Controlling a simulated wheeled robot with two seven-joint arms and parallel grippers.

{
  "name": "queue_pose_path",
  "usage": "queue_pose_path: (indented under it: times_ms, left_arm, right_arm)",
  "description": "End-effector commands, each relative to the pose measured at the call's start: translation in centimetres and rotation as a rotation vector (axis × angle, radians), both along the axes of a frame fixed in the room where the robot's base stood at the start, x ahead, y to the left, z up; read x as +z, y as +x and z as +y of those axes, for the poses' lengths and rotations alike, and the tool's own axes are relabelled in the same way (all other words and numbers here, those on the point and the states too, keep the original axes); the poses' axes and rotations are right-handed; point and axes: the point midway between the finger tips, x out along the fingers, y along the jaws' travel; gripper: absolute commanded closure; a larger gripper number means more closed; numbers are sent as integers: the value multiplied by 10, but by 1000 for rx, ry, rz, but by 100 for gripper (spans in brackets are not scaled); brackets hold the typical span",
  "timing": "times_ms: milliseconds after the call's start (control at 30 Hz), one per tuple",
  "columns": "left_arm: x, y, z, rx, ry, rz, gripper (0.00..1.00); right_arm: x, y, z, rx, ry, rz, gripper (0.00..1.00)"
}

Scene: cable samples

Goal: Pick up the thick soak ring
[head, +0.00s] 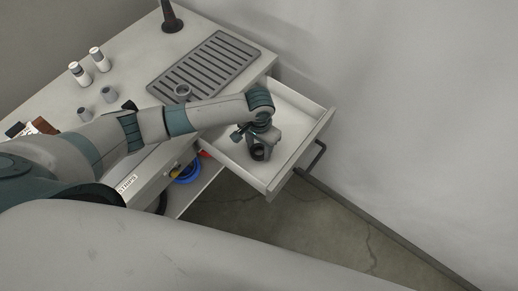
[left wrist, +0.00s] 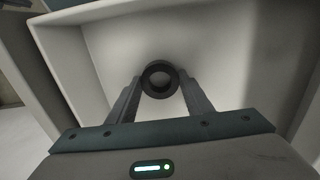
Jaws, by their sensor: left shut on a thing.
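The dark thick ring (head: 258,153) is in the open upper drawer (head: 290,160). In the left wrist view the ring (left wrist: 146,80) has a wide wall and a round hole, and it sits between my fingertips with the pale drawer floor behind it. My left gripper (head: 262,148) reaches down into the drawer and is shut on the ring; it also shows in the left wrist view (left wrist: 160,84). I cannot tell whether the ring touches the drawer floor. My right gripper is not in view.
The drawer's walls surround my left gripper. On the worktop are a slotted dark tray (head: 205,66), a grey ring (head: 182,91), white bottles (head: 79,73), grey cups (head: 85,114) and a dark stand (head: 171,18). A lower drawer holds a blue item (head: 187,176).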

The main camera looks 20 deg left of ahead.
Motion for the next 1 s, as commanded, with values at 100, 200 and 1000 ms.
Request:
queue_pose_path:
  times_ms: [100, 200, 1000]
  left_arm:
    - [5, 1, 0, 1, -2, -2, 75]
    - [15, 1, 0, 0, -3, -1, 75]
    - [99, 0, 0, 1, 0, 0, 75]
  right_arm:
    - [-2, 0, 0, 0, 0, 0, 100]
    - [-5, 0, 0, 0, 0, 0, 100]
    - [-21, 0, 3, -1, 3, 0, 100]
